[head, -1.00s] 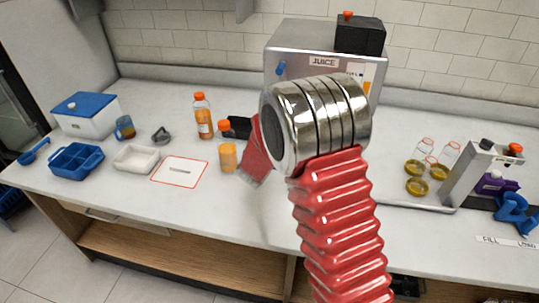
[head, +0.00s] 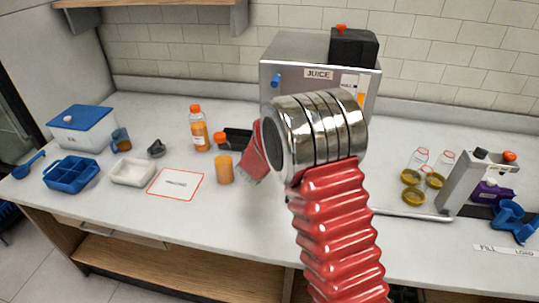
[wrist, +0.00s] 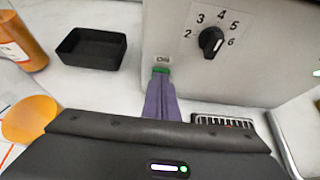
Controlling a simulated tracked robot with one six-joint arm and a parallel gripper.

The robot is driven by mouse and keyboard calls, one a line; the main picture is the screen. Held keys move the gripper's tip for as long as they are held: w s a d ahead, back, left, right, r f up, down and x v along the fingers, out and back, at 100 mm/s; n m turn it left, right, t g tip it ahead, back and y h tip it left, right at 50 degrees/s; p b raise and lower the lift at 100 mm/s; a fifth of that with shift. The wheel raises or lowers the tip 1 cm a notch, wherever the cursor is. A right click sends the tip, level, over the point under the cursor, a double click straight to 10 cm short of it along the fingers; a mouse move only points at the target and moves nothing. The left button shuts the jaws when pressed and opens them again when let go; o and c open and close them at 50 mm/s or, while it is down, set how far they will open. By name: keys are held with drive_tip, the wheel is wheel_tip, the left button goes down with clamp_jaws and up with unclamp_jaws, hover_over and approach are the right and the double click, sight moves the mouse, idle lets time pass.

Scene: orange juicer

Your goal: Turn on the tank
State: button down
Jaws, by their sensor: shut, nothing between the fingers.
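The tank is a grey metal box labelled JUICE (head: 290,72) at the back of the counter. In the wrist view its front face (wrist: 263,70) fills the upper right, with a black dial (wrist: 211,42) among printed numbers. A small green switch (wrist: 160,70) under an ON label (wrist: 163,59) is low on the face, left of the dial. My gripper (wrist: 160,80) is shut and empty, its purple fingertips at the switch's lower edge. I cannot tell whether they touch it. In the head view my red arm and metal wrist hide the lower tank front.
A black tray (wrist: 91,48), an orange bottle (head: 199,130) and an orange cup (head: 224,169) stand left of my gripper. A dark grille (wrist: 225,122) is right of the fingers. Gold lids (head: 412,177) and a grey stand (head: 468,182) are farther right.

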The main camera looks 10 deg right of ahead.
drive_tip(key=shift+r, duration=0.15)
drive_tip(key=shift+r, duration=0.65)
drive_tip(key=shift+s, duration=0.15)
drive_tip(key=v, duration=1.3)
drive_tip(key=shift+d+r, duration=0.1)
idle(0.5)
